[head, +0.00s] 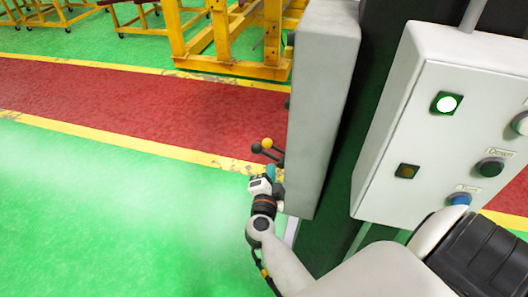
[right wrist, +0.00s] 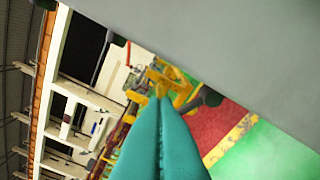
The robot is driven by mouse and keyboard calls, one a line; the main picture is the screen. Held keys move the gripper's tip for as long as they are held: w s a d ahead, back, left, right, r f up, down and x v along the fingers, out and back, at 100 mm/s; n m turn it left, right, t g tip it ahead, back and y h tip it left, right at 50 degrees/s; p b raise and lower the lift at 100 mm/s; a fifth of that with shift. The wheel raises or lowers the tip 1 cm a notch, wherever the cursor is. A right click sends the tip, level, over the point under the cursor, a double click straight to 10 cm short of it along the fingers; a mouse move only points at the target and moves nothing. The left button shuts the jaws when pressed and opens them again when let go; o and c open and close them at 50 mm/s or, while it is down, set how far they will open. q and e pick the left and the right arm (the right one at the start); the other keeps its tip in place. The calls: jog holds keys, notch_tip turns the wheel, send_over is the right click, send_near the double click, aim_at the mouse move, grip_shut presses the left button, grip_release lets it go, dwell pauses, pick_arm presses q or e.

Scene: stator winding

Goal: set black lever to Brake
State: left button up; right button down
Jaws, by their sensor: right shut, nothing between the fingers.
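My right gripper (head: 271,172) is just below these knobs, close to the box's edge. In the right wrist view its teal fingers (right wrist: 158,98) are together with nothing between them. A dark knob (right wrist: 211,96) shows just right of the fingertips; I cannot tell whether they touch it. The lever's position marks are not readable. My left gripper is out of view.
A white control panel (head: 405,130) with several buttons and lamps is at the right. The grey box's face (right wrist: 250,45) fills the upper right of the wrist view. Yellow frames (head: 235,35) stand at the back. Green floor (head: 110,210) is clear at left.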

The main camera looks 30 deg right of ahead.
aim_at(264, 152)
jog(key=w+d, duration=0.1)
jog(key=w, duration=0.2)
jog(key=w+d+f, duration=0.1)
jog(key=w, duration=0.2)
jog(key=w+d+f, duration=0.1)
jog(key=w+d, duration=0.1)
jog(key=w, duration=0.1)
jog(key=shift+w+f, duration=0.25)
jog(key=shift+w+a+f+n+p, duration=0.2)
jog(key=shift+w+f+n+p, duration=0.1)
jog(key=shift+n+p, duration=0.35)
notch_tip(264, 152, down, 7)
jog(key=w+a+n+g+p, duration=0.1)
jog(key=n, duration=0.7)
jog(key=shift+w+a+n+g+h, duration=0.2)
jog(key=shift+w+n+g+h, duration=0.1)
jog(key=shift+n+g, duration=0.1)
